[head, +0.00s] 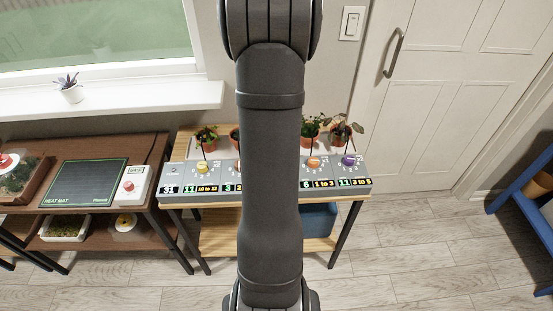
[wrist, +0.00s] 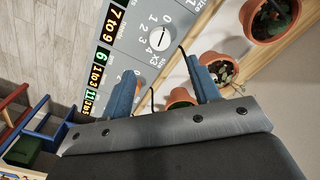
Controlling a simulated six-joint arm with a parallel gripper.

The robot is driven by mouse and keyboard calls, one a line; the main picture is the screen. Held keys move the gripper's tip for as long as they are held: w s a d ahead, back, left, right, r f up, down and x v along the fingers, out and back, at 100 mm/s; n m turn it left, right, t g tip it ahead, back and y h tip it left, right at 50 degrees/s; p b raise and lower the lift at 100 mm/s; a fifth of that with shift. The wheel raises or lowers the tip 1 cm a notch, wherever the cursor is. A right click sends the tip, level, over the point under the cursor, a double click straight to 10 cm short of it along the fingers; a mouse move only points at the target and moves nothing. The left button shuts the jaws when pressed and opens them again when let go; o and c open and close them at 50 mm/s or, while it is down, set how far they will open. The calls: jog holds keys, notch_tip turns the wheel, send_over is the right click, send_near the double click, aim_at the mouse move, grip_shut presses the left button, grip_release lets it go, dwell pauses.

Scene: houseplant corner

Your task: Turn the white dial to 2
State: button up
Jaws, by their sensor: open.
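The white dial (wrist: 158,40) shows in the wrist view on a grey control panel (wrist: 128,35), with numbers from 0 to 4 printed around its edge. It has a small dark mark on its upper part, but I cannot tell surely which number it points at. In the head view my arm hides this dial. My gripper (wrist: 158,60) is open in the wrist view, its two blue fingers apart and empty. The fingertips appear near the dial, on its lower side in the picture. I cannot tell their height above the panel.
Beside the white dial's place are a yellow dial (head: 201,167), an orange dial (head: 314,162) and a purple dial (head: 348,160). Potted plants (head: 207,139) stand behind the panel; one pot (wrist: 217,69) appears close to a finger. A heat mat (head: 84,184) lies on the left table.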

notch_tip(320, 180, down, 10)
jog(key=shift+f, duration=0.1)
dwell(0.4)
jog(key=c, duration=1)
